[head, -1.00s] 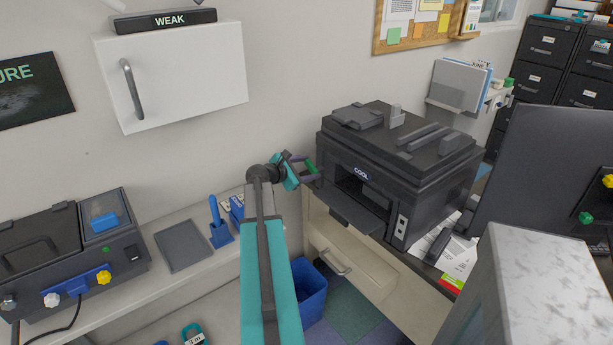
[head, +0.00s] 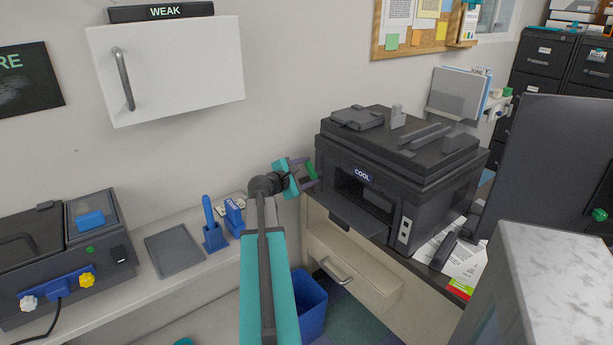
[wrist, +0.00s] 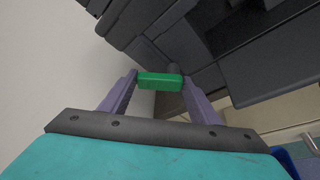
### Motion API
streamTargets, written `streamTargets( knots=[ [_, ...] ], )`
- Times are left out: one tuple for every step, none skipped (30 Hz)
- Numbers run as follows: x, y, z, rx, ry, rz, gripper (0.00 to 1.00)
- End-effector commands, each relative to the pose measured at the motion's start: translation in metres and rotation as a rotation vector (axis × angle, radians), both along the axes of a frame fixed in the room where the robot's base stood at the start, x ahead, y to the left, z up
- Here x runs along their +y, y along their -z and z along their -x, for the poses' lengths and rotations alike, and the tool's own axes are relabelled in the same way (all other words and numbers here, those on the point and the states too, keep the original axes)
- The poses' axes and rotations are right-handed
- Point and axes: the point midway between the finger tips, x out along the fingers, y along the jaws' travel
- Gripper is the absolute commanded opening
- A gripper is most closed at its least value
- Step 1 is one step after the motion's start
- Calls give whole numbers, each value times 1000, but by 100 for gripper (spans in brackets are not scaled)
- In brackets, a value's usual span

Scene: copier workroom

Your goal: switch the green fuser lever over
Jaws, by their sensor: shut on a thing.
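The green fuser lever (wrist: 160,81) is on the left side of the dark printer (head: 400,170) marked COOL. In the wrist view its green grip lies across between the two purple fingers of my gripper (wrist: 160,84), which are shut on it. A dark round part shows just behind the lever's right end. In the head view my gripper (head: 311,172) is at the printer's left side, with the green lever (head: 311,171) showing small between its fingers. The lever's base is mostly hidden.
The printer stands on a cabinet with a drawer (head: 350,270). A blue bin (head: 311,303) stands on the floor below my arm. A shelf on the left holds a grey tray (head: 174,250), blue holders and a laminator-like machine (head: 60,245). The wall is close behind my gripper.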

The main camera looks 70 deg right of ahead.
Motion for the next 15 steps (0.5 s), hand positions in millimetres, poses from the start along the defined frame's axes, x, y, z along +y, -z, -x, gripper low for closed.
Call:
streamTargets(
  knots=[
    [-2, -3, -2, -4, -7, 7, 34],
    [-2, -3, -2, -5, -8, 9, 34],
    [-2, -3, -2, -5, -8, 9, 34],
    [-2, -4, -2, -6, -7, 9, 34],
    [-2, -4, -2, -6, -7, 9, 34],
    [-2, -4, -2, -6, -7, 9, 34],
    [-2, -4, -2, -6, -7, 9, 34],
    [-2, -4, -2, -6, -7, 9, 34],
    [-2, -4, -2, -6, -7, 9, 34],
    [-2, -4, -2, -6, -7, 9, 34],
    [-2, -4, -3, -6, -7, 9, 34],
    [-2, -4, -2, -6, -7, 9, 63],
    [-2, -4, -2, -6, -7, 8, 68],
    [-2, -3, -2, -6, -6, 7, 73],
    [-2, -3, -2, -5, -6, 7, 75]
  ],
)
